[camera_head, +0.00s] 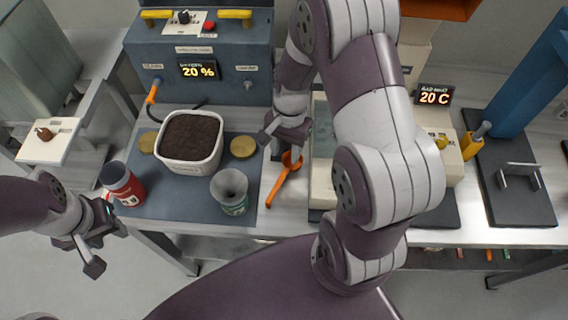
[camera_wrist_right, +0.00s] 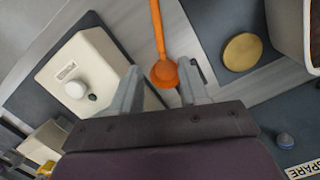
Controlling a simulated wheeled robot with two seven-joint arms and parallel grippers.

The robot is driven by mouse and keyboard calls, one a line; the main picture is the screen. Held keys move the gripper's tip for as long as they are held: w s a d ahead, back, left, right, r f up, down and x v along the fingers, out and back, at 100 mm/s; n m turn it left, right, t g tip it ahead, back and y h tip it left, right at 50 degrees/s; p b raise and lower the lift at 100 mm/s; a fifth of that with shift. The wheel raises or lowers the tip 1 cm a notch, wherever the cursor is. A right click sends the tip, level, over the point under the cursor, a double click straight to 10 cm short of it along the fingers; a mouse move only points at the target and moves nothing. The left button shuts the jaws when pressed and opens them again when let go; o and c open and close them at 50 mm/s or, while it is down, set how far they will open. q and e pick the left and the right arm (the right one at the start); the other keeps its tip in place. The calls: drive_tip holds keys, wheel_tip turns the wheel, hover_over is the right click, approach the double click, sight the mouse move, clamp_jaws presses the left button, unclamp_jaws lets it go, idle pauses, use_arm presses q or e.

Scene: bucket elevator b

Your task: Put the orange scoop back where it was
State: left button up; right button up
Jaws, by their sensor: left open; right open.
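The orange scoop (camera_head: 284,178) lies on the steel bench just right of the dark mat, its bowl toward the back and its handle toward the front edge. In the right wrist view the scoop (camera_wrist_right: 164,72) has its bowl between the fingertips and its handle pointing away. My right gripper (camera_head: 290,142) is open just behind and above the bowl; it also shows in the right wrist view (camera_wrist_right: 163,82). My left gripper (camera_head: 92,245) is open and empty off the bench's front left, near the red jar.
A white tub (camera_head: 217,160) of dark soil stands on the dark mat (camera_head: 160,200) with a red jar (camera_head: 123,186) and a green container (camera_head: 231,190). A blue machine reading 20 % (camera_head: 200,85) stands behind. A beige device (camera_head: 322,180) sits right of the scoop, partly hidden by my right arm.

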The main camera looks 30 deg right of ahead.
drive_tip(key=s+a+r+n+t+h, duration=0.1)
drive_tip(key=s+a+r+n+t, duration=0.1)
drive_tip(key=s+r+n, duration=0.3)
wheel_tip(320, 180, up, 3)
drive_tip(key=a+n, duration=0.1)
drive_tip(key=n, duration=0.5)
drive_tip(key=shift+a, duration=0.4)
drive_tip(key=shift+s, duration=0.15)
